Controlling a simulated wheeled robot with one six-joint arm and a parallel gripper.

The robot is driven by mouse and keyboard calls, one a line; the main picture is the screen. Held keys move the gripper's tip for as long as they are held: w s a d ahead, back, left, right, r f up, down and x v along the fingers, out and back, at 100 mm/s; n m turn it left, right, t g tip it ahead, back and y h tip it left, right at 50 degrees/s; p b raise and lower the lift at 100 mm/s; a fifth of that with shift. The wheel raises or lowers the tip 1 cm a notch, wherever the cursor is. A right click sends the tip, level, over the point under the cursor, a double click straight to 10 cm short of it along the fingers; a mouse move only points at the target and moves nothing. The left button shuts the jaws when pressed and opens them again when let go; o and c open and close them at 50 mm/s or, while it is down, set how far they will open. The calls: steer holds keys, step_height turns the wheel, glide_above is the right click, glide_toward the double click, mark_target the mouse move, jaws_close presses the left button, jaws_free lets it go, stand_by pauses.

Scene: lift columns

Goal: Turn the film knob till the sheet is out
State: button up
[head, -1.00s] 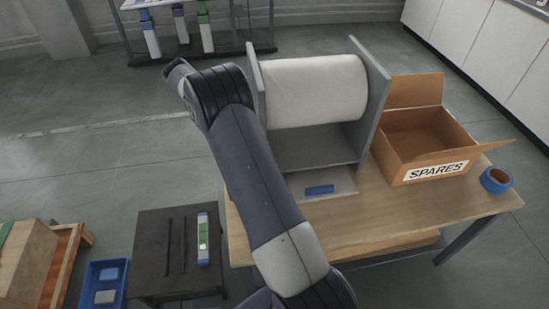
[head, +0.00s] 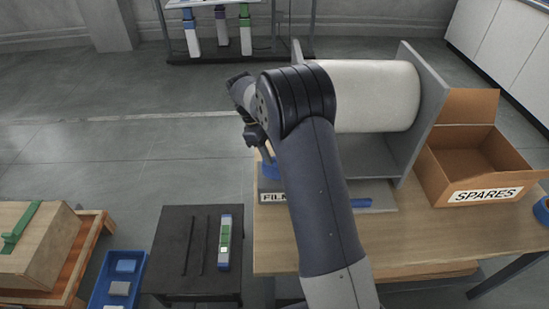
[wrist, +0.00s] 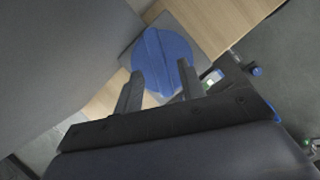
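The blue film knob (wrist: 162,62) is round with a raised ridge across its face, on a grey plate. It also shows in part in the head view (head: 269,166), beside the left end of the film stand, partly hidden by my arm. The white film roll (head: 365,95) lies between two grey side panels. My gripper (wrist: 160,74) is open, its two fingers apart in front of the knob's near part; I cannot tell whether they touch it. No pulled-out sheet is clearly visible; my arm hides part of the stand's front.
The open SPARES box (head: 470,165) stands on the table to the right. A black side table (head: 190,265) with a green-and-white device stands at left; floor behind it is clear.

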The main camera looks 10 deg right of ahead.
steer(key=shift+x, duration=1.25)
steer(key=shift+c, duration=0.6)
jaws_close()
